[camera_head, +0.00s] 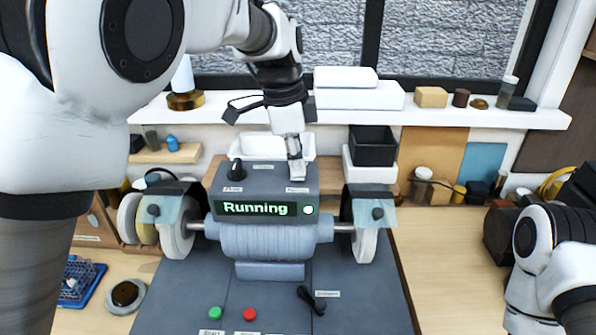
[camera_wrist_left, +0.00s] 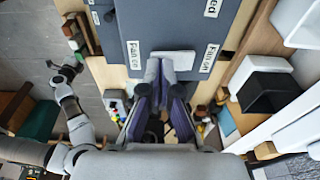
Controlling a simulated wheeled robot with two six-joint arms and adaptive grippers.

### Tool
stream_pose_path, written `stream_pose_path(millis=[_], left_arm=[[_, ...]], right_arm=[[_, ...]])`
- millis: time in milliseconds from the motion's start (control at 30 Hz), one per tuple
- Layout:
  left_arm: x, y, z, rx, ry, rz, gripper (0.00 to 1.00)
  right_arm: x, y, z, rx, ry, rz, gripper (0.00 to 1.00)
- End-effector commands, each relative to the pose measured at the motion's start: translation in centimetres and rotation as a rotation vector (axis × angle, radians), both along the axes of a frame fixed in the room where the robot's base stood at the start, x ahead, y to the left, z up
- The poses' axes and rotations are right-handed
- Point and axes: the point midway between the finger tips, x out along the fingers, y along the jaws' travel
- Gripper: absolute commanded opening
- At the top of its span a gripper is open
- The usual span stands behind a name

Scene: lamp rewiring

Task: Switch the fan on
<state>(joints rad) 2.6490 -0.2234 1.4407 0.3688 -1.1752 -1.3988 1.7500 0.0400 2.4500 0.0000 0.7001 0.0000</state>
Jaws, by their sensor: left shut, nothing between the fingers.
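A grey bench grinder control box (camera_head: 270,179) stands behind the grinder, with a black knob on its left and small labels on top. Its front display (camera_head: 265,208) reads "Running", beside a lit round dot. My left gripper (camera_head: 297,172) points down at the right part of the box's top. The fingers partly cover this plate; touching and the switch's position cannot be told. My right gripper (camera_wrist_left: 66,73) is small and dark in the left wrist view.
The grinder (camera_head: 265,241) has wheels at both ends under clear shields. Green (camera_head: 215,313) and red (camera_head: 249,314) buttons sit in front. A black bin (camera_head: 372,146) and white tray stand behind the box. Bare bench top (camera_head: 445,270) lies to the right.

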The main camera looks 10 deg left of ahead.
Motion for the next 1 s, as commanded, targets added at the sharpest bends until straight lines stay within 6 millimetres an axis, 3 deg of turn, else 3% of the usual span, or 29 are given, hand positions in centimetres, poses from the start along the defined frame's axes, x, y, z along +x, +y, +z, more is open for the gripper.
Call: stream_pose_path(millis=[367, 1000], left_arm=[[0.0, 0.0, -0.4, 0.0, 0.0, 0.0, 0.0], [0.0, 0.0, 5.7, 0.0, 0.0, 0.0, 0.0]], right_arm=[[0.0, 0.0, -0.2, 0.0, 0.0, 0.0, 0.0], [0.0, 0.0, 5.6, 0.0, 0.0, 0.0, 0.0]])
